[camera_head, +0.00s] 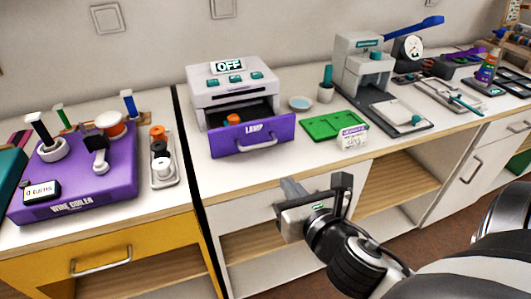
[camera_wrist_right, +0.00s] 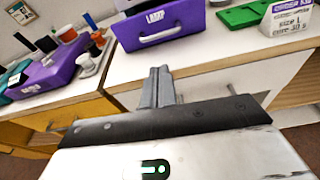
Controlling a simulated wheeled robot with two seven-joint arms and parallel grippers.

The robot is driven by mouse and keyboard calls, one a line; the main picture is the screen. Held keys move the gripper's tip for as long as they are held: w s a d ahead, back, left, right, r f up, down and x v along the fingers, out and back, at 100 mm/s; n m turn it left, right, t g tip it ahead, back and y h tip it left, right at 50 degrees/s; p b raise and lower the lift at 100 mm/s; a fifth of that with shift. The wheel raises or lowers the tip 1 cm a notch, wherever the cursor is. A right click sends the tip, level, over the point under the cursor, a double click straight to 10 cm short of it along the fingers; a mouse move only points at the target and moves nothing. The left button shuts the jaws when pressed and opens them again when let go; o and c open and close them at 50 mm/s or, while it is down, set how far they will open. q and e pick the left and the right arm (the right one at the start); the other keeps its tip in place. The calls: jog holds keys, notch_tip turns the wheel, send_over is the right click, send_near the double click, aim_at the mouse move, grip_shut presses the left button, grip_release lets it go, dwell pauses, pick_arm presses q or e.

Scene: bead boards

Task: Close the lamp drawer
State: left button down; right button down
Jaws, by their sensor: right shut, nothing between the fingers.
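The lamp drawer (camera_head: 253,135) is purple with a white LAMP label and a pale handle, and it stands pulled out from the grey lamp machine (camera_head: 232,85). An orange piece (camera_head: 233,119) shows inside it. In the right wrist view the purple drawer front (camera_wrist_right: 160,22) is at the top, beyond my fingers. My right gripper (camera_head: 287,189) is shut and empty, in front of the counter edge and below the drawer, apart from it. Its closed fingers also show in the right wrist view (camera_wrist_right: 157,85). My left gripper is not in view.
A purple wire coiler (camera_head: 85,175) stands to the left, with a tray of spools (camera_head: 163,170) beside it. A green board (camera_head: 328,125) and a small label card (camera_head: 352,138) lie right of the drawer. A grey press (camera_head: 362,70) stands farther right.

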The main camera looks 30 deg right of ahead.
send_near(261, 146)
jog(key=shift+n, duration=0.3)
jog(key=x, duration=0.6)
jog(key=shift+w+f, duration=0.15)
jog(key=shift+w, duration=0.25)
